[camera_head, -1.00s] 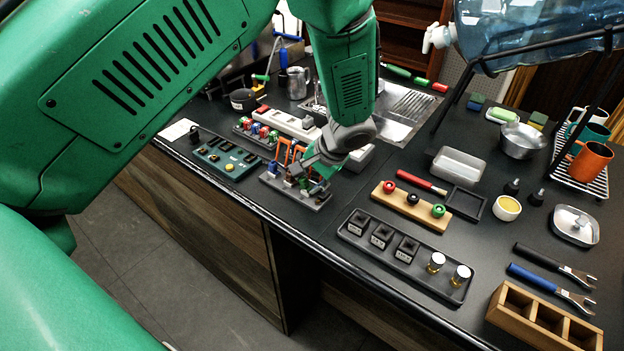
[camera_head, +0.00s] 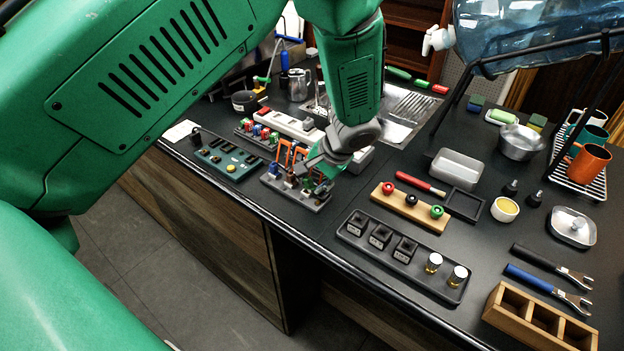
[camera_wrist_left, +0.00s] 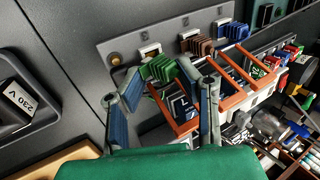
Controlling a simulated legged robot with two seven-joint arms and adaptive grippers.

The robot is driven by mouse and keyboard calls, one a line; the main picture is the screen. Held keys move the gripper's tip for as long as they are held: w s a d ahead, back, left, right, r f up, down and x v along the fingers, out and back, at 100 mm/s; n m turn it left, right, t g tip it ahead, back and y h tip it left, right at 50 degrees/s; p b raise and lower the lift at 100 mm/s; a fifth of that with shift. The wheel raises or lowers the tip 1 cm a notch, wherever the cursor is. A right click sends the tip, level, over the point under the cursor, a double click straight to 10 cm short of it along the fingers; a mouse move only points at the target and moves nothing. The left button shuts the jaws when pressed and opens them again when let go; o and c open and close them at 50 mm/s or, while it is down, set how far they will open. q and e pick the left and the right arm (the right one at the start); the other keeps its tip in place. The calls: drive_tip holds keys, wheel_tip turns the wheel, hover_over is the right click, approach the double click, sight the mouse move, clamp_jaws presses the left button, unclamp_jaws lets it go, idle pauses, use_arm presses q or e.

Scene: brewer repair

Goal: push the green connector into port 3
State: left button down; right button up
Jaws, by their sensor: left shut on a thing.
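The green connector (camera_wrist_left: 158,68) is a ribbed block in the left wrist view, at the grey port plate (camera_wrist_left: 136,41). My left gripper (camera_wrist_left: 157,80) is shut on it, one blue-grey finger on each side. A brown connector (camera_wrist_left: 197,46) and a blue connector (camera_wrist_left: 234,31) sit in a row to its right, each at a pale port. The green connector is in front of the port at the row's left end; I cannot tell how deep it sits. In the head view my left gripper (camera_head: 316,176) reaches down onto the board (camera_head: 291,196) and hides its right part.
An orange-framed part (camera_wrist_left: 180,115) lies between my fingers, below the connectors. A green circuit board (camera_head: 228,160) lies left of the board. A black tray (camera_head: 385,262) with dark blocks and a wooden block with knobs (camera_head: 409,211) lie to the right, beyond some clear counter.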

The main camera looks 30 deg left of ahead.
use_arm(q)
drive_tip(key=shift+a+f, duration=0.15)
drive_tip(key=shift+a, duration=0.35)
drive_tip(key=shift+f, duration=0.2)
idle(0.3)
drive_tip(key=shift+a, duration=0.15)
drive_tip(key=shift+f+b, duration=0.25)
drive_tip(key=shift+b, duration=0.05)
idle(0.4)
drive_tip(key=shift+s+f, duration=0.1)
idle(0.7)
drive_tip(key=c, duration=1.1)
unclamp_jaws()
drive_tip(key=shift+a+f, duration=0.15)
